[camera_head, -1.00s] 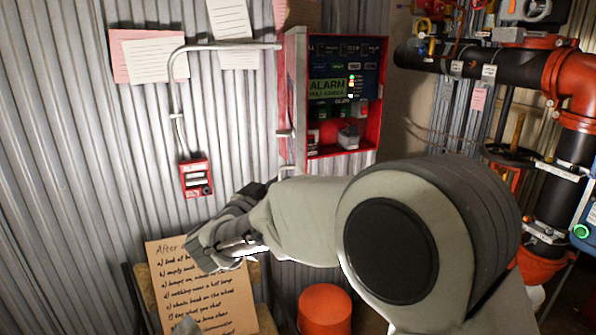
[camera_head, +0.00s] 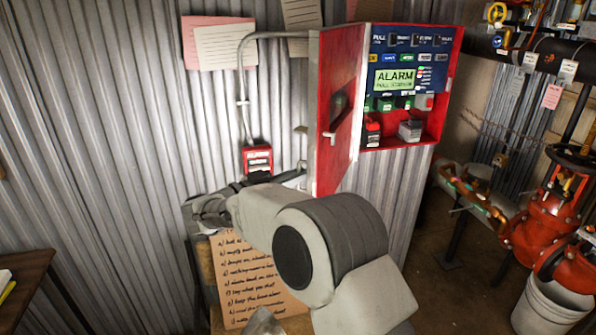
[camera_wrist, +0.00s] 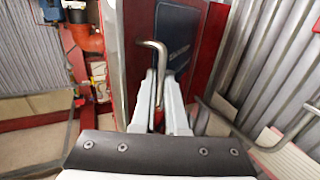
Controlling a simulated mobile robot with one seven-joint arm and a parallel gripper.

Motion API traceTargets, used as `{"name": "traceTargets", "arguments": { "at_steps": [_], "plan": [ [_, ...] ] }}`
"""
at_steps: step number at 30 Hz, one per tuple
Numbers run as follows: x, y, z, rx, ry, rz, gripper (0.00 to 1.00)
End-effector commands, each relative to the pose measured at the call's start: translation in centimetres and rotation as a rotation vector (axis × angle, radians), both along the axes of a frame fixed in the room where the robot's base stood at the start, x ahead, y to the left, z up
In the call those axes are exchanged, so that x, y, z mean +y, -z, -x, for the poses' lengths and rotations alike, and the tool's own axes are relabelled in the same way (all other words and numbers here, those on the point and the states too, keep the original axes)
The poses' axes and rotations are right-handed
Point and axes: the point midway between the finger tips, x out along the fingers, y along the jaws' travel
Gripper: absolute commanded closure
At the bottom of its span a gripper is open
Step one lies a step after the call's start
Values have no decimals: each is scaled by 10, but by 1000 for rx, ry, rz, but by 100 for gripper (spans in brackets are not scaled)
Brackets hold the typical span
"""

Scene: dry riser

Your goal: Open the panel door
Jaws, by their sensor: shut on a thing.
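The red panel door (camera_head: 338,100) stands swung out from the alarm panel (camera_head: 410,75), its inner face toward the head camera. Its bent metal handle (camera_wrist: 152,46) shows in the wrist view, running down between my white fingers. My gripper (camera_wrist: 160,88) is shut on the handle, close to the door's dark red face. In the head view the gripper is mostly hidden behind my arm and the door. The panel interior is exposed, with a lit ALARM display and several buttons and blocks.
A red alarm call box (camera_head: 257,160) and a grey conduit (camera_head: 243,75) are on the corrugated wall left of the door. A handwritten board (camera_head: 250,280) stands below. Red pipes and valves (camera_head: 545,215) and a white bucket (camera_head: 548,305) are at the right, with some clear floor before them.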

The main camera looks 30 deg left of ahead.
Motion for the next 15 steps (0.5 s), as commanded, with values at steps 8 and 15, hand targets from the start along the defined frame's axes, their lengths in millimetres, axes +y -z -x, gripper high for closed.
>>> {"name": "traceTargets", "arguments": {
  "at_steps": [8, 15],
  "plan": [
    [0, 3, -3, 4, 33, 4, 100],
    [0, 3, -4, 4, 37, 4, 100]
  ]
}}
